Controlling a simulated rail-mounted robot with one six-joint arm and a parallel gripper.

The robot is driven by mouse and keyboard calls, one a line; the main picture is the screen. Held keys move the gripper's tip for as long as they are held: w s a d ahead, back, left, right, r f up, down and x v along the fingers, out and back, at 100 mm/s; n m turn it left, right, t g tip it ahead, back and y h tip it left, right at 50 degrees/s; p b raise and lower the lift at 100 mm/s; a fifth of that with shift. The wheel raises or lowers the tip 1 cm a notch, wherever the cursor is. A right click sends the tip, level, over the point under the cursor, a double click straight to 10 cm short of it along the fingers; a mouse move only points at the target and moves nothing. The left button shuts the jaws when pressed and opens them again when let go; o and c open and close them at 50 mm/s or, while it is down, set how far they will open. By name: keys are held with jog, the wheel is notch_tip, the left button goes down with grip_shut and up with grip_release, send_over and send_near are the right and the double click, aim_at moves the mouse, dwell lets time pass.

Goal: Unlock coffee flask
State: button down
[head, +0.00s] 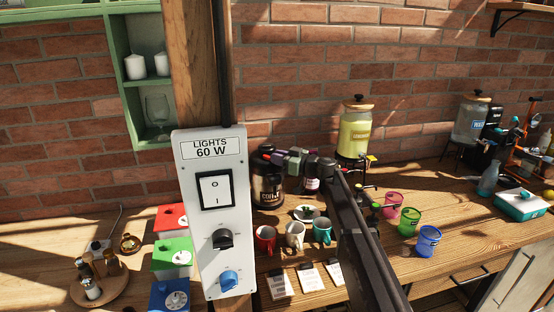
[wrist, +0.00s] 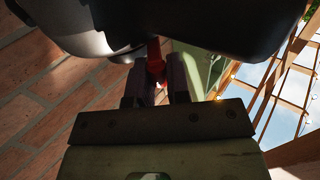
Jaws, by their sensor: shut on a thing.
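The coffee flask (head: 268,188) is a dark container with a pale label, standing at the back of the table against the brick wall, left of my arm. My gripper (head: 274,157) is at its top in the head view; the fingertips are too small to make out there. In the wrist view, my gripper (wrist: 156,80) has its two dark fingers close together on a small red part (wrist: 154,60) under a large dark rounded body (wrist: 120,25). The red part looks like a latch or lever on the flask. How it joins the flask is hidden.
A switch panel (head: 210,255) marked LIGHTS stands in the left foreground. Red, white and teal mugs (head: 295,235) stand in front of the flask. A yellow drink dispenser (head: 355,135) stands to the right. Pink, green and blue cups (head: 428,240) stand right of my arm.

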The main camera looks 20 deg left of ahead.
jog(key=shift+w+n+g, duration=0.15)
jog(key=shift+n+g, duration=0.45)
jog(key=shift+g, duration=0.35)
jog(key=shift+w+n+g, duration=0.15)
jog(key=shift+n+g, duration=0.45)
jog(key=shift+g, duration=0.65)
jog(key=c, duration=1.2)
grip_release()
jog(key=shift+s, duration=0.15)
jog(key=shift+o, duration=0.5)
jog(key=shift+r, duration=0.1)
notch_tip(320, 180, up, 20)
jog(key=p, duration=2)
